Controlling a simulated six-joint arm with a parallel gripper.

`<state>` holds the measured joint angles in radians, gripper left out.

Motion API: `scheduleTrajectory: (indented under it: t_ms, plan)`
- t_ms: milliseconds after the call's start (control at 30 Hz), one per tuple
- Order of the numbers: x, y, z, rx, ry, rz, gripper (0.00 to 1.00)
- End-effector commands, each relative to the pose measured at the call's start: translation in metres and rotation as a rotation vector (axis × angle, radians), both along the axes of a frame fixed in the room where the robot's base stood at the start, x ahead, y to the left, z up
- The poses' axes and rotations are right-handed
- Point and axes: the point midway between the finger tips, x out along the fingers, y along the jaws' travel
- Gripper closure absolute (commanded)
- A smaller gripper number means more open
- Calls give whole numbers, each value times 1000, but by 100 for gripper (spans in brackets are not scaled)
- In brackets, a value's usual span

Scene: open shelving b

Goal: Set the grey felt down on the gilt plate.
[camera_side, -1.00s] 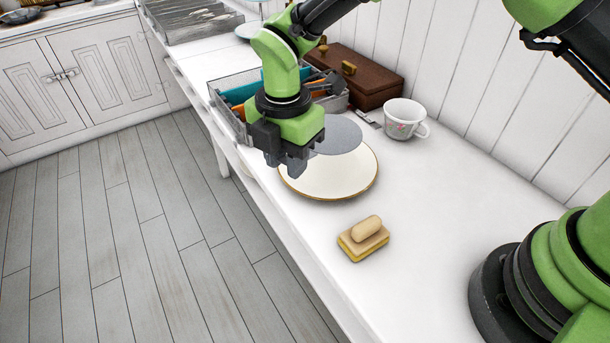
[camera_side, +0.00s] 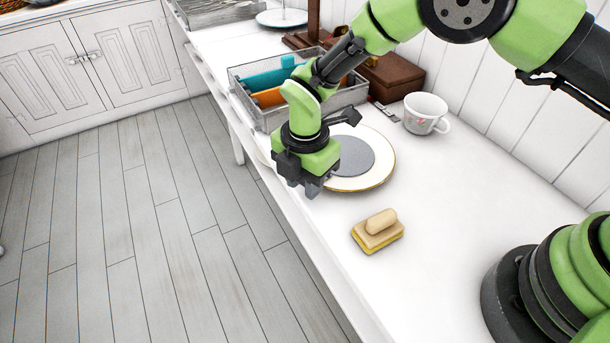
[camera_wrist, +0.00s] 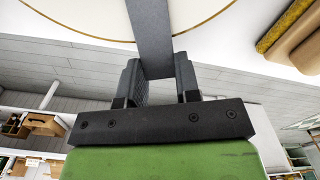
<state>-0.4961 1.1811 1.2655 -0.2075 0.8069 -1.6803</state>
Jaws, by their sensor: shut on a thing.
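The grey felt (camera_side: 356,158) is a flat grey disc, seen over the gilt plate, a white plate with a thin gold rim (camera_side: 386,176). My gripper (camera_side: 312,190) is at the plate's front-left edge, low over the counter, shut on the felt's near edge. In the wrist view the felt (camera_wrist: 149,28) runs between the two fingers (camera_wrist: 159,75), with the plate (camera_wrist: 75,14) behind it. The felt looks very close to the plate or on it; I cannot tell whether it touches. My gripper hides part of the plate's left side.
A sponge with a tan bar on it (camera_side: 379,228) lies in front of the plate. A floral mug (camera_side: 425,112) stands to the back right. A wire basket (camera_side: 350,95) and a brown box (camera_side: 393,78) are behind. The counter to the right is clear.

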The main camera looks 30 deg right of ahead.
Motion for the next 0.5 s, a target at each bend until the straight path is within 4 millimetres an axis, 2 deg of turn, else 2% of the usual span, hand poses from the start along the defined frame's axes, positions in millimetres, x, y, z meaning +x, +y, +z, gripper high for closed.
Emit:
scheduleTrajectory:
  t_ms: [33, 133, 400, 500]
  plan:
    - [0, 0, -1, 0, 1, 0, 67]
    - [0, 0, -1, 0, 0, 0, 44]
    - [0, 0, 0, 0, 0, 0, 44]
    - [0, 0, 6, 0, -1, 0, 44]
